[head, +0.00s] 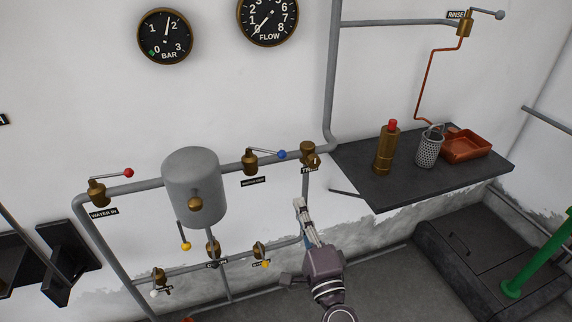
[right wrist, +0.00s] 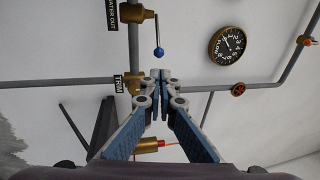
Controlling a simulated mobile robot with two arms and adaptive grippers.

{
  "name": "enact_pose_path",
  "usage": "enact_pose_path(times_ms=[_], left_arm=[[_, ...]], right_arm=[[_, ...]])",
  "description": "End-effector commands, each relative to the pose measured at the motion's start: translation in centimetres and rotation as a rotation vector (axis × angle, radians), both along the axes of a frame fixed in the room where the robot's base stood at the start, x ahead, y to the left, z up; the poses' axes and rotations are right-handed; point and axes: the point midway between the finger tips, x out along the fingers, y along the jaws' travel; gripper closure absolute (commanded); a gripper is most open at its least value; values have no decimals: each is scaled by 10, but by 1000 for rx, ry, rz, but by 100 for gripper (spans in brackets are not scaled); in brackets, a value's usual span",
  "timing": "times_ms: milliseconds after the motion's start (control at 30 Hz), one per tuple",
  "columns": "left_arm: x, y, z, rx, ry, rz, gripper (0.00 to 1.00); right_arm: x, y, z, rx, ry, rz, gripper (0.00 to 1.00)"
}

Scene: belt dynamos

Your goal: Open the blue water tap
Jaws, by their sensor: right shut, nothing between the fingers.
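The blue water tap is a brass valve (head: 250,162) on the grey pipe, with a thin lever ending in a blue ball (head: 282,154). The lever points right, roughly along the pipe. In the right wrist view the blue ball (right wrist: 159,51) hangs beyond the fingertips, beside the valve body (right wrist: 138,14) and its "WATER OUT" label (right wrist: 112,14). My right gripper (head: 299,204) is shut and empty, below and right of the ball in the head view. Its closed fingertips (right wrist: 160,77) appear apart from the lever. My left gripper is not in view.
A second brass valve (head: 309,153) sits right of the blue tap. A red-ball tap (head: 98,191) and grey tank (head: 195,190) are left; yellow-ball taps hang lower. A dark shelf (head: 400,195) holding a brass bottle (head: 386,150) juts out at right.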

Motion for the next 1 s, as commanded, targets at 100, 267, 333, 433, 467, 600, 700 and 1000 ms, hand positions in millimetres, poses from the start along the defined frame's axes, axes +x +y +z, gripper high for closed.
enact_pose_path(times_ms=[100, 267, 333, 433, 467, 600, 700, 1000], left_arm=[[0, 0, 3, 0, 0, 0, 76], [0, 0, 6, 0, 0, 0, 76], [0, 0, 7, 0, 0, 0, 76], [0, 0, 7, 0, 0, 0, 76], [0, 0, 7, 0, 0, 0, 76], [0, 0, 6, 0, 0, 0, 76], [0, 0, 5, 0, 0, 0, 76], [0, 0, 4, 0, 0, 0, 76]], right_arm=[[13, 4, 4, -1, -1, 0, 100], [40, 11, 9, -4, -1, 0, 100], [53, 14, 11, -5, -1, 1, 100], [70, 18, 15, -5, -1, 1, 100], [76, 20, 15, -5, -1, 1, 100], [98, 25, 19, -6, -1, 0, 100], [111, 28, 21, -5, 0, 1, 100], [129, 33, 25, -5, 1, 1, 100]])
